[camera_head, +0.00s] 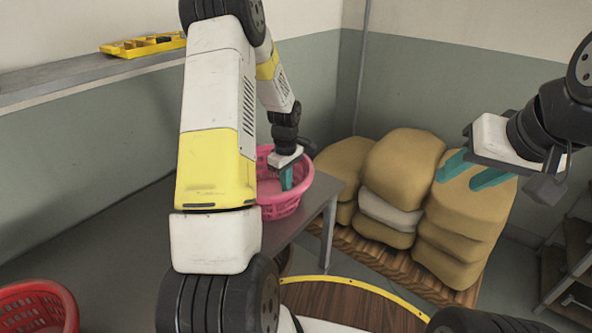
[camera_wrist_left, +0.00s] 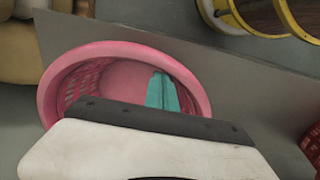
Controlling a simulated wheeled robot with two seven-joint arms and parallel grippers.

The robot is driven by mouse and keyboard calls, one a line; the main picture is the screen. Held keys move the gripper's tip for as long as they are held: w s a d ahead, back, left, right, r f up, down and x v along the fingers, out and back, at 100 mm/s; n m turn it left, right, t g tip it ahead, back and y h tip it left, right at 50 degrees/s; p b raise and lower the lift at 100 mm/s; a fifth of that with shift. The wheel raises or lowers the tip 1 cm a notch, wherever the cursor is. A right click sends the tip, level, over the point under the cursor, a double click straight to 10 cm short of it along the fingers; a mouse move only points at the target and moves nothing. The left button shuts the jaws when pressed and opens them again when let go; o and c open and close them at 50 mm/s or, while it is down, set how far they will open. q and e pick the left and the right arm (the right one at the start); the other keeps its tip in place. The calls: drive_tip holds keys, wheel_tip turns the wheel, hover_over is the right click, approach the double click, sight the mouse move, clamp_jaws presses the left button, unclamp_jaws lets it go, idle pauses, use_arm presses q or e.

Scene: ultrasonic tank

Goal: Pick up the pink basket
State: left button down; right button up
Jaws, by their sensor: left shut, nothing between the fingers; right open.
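The pink basket (camera_head: 297,203) stands upright on the grey table near its right end, partly hidden behind my left arm. In the left wrist view the pink basket (camera_wrist_left: 200,92) shows its rim, pierced side and inner floor. My left gripper (camera_head: 286,184) points down over the basket's opening, with its teal fingers together and nothing between them. The fingers (camera_wrist_left: 162,93) also show in the left wrist view, over the inside of the basket; I cannot tell whether they touch it. My right gripper (camera_head: 473,172) is open and empty, in the air in front of the stacked sacks.
A red basket (camera_head: 36,287) sits at the lower left. The grey table (camera_head: 318,200) ends just right of the pink basket. Tan sacks (camera_head: 462,215) are stacked on a wooden pallet (camera_head: 400,275). A shelf (camera_head: 60,82) holds a yellow tray (camera_head: 140,46). A rack (camera_head: 575,255) stands at right.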

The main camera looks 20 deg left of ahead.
use_arm(q)
drive_tip(key=s+d, duration=0.3)
drive_tip(key=d, duration=0.5)
drive_tip(key=shift+s+d, duration=0.35)
drive_tip(key=shift+d, duration=0.05)
